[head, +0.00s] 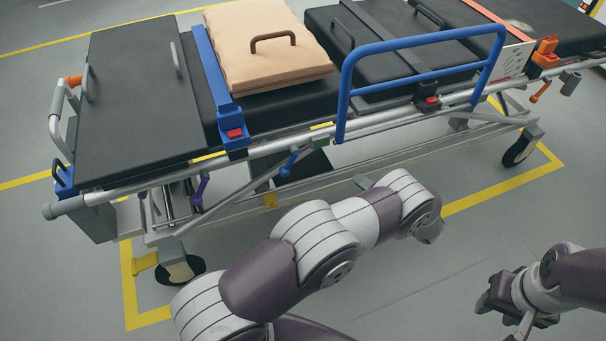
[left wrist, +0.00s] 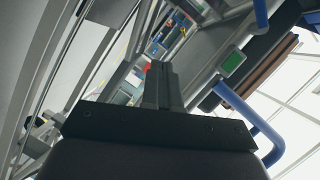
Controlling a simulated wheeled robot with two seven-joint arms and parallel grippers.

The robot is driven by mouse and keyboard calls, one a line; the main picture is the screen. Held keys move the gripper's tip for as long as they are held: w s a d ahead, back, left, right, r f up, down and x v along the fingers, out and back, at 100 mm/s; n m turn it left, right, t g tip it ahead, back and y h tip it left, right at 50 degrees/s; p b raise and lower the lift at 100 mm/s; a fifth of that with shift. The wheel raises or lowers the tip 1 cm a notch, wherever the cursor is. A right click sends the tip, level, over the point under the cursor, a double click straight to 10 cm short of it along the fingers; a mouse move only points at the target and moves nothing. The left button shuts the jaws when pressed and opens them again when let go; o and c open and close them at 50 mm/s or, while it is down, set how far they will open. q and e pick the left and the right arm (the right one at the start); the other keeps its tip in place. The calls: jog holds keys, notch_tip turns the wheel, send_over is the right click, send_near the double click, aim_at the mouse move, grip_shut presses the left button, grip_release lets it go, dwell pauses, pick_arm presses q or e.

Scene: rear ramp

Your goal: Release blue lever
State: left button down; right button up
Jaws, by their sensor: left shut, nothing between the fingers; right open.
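The blue lever (head: 289,163) hangs below the stretcher's near side rail, left of a green block (head: 320,128). My left arm reaches toward the stretcher from below. In the left wrist view the left gripper's fingers (left wrist: 157,72) are shut and empty. The green block (left wrist: 233,63) shows there to their right. I cannot clearly identify the lever in that view. My right gripper (head: 509,310) is open and empty at the lower right.
A purple lever (head: 200,189) hangs further left below the rail. A blue guard rail (head: 342,104) stands to the right. The stretcher carries black pads (head: 140,100) and a tan case (head: 262,50). A wheel (head: 180,270) stands at the lower left. Grey floor is clear at right.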

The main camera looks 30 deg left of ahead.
pick_arm(q)
jog(key=s+a+r+g+y, duration=0.1)
jog(key=s+r+g+y, duration=0.2)
jog(key=s+g, duration=0.2)
jog(key=shift+s+r+m, duration=0.2)
jog(key=shift+r+m, duration=0.1)
jog(key=shift+a, duration=0.1)
jog(key=b, duration=0.2)
send_near(290, 163)
jog(key=w+a+f, duration=0.4)
jog(key=shift+s+a+f, duration=0.1)
jog(key=shift+s+a, duration=1.1)
jog(key=shift+a, duration=0.15)
jog(key=shift+a, duration=0.1)
